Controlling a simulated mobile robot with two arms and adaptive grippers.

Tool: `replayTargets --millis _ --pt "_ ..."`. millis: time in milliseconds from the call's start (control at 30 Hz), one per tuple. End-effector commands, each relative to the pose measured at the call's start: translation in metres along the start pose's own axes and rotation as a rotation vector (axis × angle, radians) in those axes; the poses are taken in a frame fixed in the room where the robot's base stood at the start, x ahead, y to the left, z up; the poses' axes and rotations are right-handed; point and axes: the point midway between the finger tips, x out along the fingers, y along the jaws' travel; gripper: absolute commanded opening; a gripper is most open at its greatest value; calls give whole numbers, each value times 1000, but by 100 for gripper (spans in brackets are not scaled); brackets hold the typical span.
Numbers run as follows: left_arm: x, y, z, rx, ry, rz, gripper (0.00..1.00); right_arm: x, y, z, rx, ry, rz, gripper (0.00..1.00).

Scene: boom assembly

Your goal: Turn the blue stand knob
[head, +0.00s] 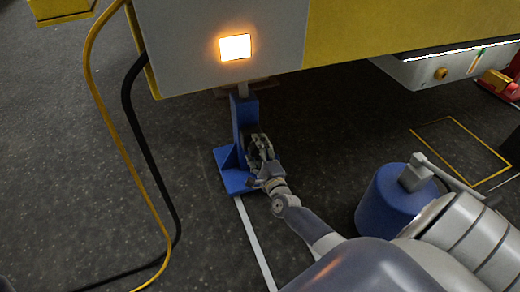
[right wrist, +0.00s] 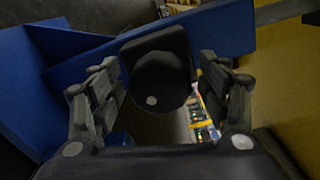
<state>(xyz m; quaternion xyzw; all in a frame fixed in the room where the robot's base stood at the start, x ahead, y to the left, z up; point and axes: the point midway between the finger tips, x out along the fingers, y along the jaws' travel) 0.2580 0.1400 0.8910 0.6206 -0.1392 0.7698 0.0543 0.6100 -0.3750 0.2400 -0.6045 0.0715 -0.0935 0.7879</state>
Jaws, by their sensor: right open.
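The blue stand (head: 243,122) is upright under the front of a yellow and grey machine, with its flat foot on the dark floor. In the right wrist view, the blue stand (right wrist: 90,62) fills the area behind the fingers. Its black round knob (right wrist: 160,84) has a small light dot and sits between the two fingers of my right gripper (right wrist: 160,68). My right gripper is open, with a finger on each side of the knob and visible gaps. In the head view, my right gripper (head: 261,152) is at the stand's right side and hides the knob. My left gripper is out of view.
The machine's body (head: 210,55), with a lit orange-white lamp (head: 235,47), overhangs the stand. A yellow cable (head: 118,120) and a black cable (head: 142,140) hang at the left. A white line (head: 253,240) runs forward from the stand's foot.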

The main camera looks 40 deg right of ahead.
Motion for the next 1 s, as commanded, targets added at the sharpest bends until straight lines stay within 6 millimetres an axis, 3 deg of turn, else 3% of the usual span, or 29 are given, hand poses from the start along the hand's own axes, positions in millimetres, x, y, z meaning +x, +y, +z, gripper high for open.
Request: replayTargets --millis 167,600,800,1000 --pt "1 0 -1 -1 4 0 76 -19 2 0 1 0 3 69" --pt "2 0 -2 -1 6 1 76 -99 1 0 -1 0 1 69" --pt "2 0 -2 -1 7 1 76 -116 0 0 0 0 1 69" --pt "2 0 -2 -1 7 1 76 -119 0 0 0 1 0 69"
